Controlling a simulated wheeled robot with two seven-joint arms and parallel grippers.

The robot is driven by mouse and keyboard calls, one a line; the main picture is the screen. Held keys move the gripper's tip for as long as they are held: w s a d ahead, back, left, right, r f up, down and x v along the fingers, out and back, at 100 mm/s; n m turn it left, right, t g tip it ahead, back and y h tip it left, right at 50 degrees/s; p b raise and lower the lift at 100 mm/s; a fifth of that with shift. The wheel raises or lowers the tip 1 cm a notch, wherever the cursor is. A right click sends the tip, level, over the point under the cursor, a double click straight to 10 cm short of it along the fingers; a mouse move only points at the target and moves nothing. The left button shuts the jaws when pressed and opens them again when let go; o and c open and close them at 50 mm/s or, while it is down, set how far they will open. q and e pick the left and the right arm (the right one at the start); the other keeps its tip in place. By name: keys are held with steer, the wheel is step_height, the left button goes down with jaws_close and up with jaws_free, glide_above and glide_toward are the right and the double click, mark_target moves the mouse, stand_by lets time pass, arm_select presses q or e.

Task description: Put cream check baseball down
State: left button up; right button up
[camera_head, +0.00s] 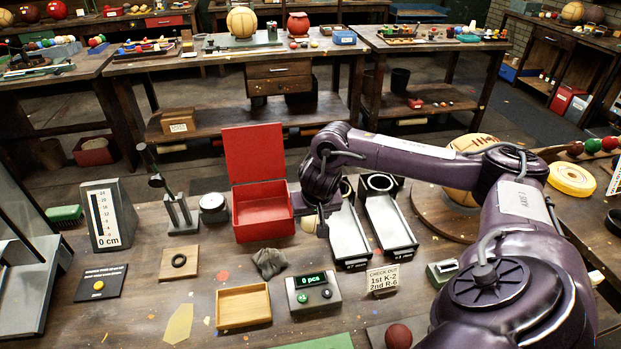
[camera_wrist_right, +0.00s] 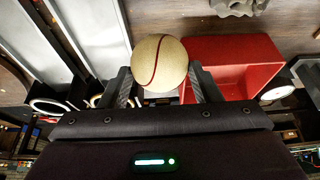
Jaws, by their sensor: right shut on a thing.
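The cream check baseball (camera_wrist_right: 160,60), pale with a red seam, sits between the two fingers of my right gripper (camera_wrist_right: 160,76) in the wrist view. The gripper is shut on it. In the head view the ball (camera_head: 309,224) shows small beside my right gripper (camera_head: 319,226), just right of the open red box (camera_head: 262,229) and left of a metal chute (camera_head: 347,238). The ball appears held above the table, but its exact height is hard to tell. In the wrist view the red box (camera_wrist_right: 228,50) lies right of the ball. My left gripper is not in view.
A second metal chute (camera_head: 388,222) stands to the right. A counter with a green display (camera_head: 313,295), a wooden tray (camera_head: 243,306), a grey cloth (camera_head: 269,263) and a "CHECK OUT" sign (camera_head: 382,279) are nearer. A round dial (camera_head: 213,206) stands left of the red box.

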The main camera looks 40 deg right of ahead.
step_height(320, 180, down, 8)
steer(key=shift+r, duration=0.1)
stand_by(0.4)
steer(key=o, duration=1.1)
steer(key=shift+o, duration=0.2)
